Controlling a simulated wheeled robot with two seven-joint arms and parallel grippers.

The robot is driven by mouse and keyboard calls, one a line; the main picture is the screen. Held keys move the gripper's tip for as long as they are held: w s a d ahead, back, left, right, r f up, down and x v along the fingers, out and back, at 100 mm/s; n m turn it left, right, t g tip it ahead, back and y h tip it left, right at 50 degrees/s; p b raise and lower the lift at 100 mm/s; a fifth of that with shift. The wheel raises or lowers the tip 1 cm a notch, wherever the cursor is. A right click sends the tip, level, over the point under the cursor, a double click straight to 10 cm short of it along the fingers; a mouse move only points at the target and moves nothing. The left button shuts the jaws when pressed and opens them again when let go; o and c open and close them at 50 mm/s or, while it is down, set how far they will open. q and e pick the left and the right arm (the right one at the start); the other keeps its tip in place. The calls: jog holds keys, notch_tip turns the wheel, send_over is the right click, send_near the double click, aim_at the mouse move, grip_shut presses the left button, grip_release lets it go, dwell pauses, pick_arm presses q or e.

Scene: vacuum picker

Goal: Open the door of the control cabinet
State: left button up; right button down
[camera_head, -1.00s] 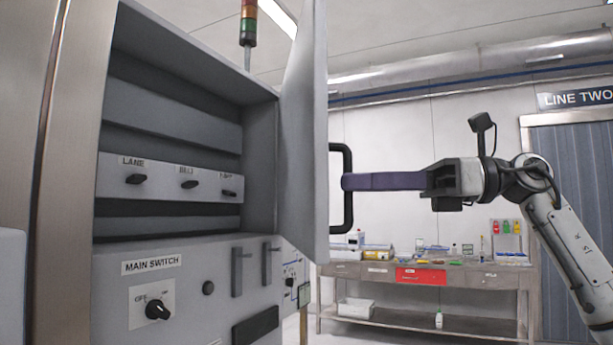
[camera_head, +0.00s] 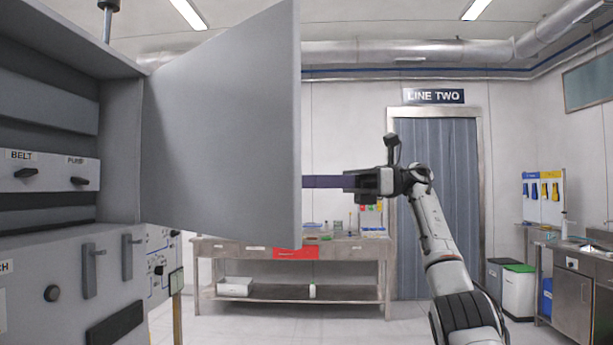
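The control cabinet (camera_head: 118,150) stands at the left with its front open. Its grey door (camera_head: 222,125) stands out from the cabinet's right side, well open, with its broad inner face towards me. The door's handle is hidden behind the door. My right gripper (camera_head: 323,182) reaches in from the right, behind the door's free edge. Its purple fingers show side-on and their tips are hidden by the door, so I cannot tell whether they are shut on the handle. My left gripper is out of view.
Inside the cabinet is a switch strip (camera_head: 50,172) marked BELT and PUMP. A workbench (camera_head: 345,250) with a red drawer stands behind the door.

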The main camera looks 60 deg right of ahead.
jog(key=shift+w+d, duration=0.3)
jog(key=shift+w, duration=0.25)
jog(key=c, duration=1.9)
grip_release()
jog(key=shift+w, duration=0.25)
jog(key=shift+c, duration=0.2)
jog(key=shift+o, duration=0.6)
jog(key=shift+w+a+f, duration=0.15)
jog(key=shift+w, duration=0.2)
jog(key=shift+s, duration=0.25)
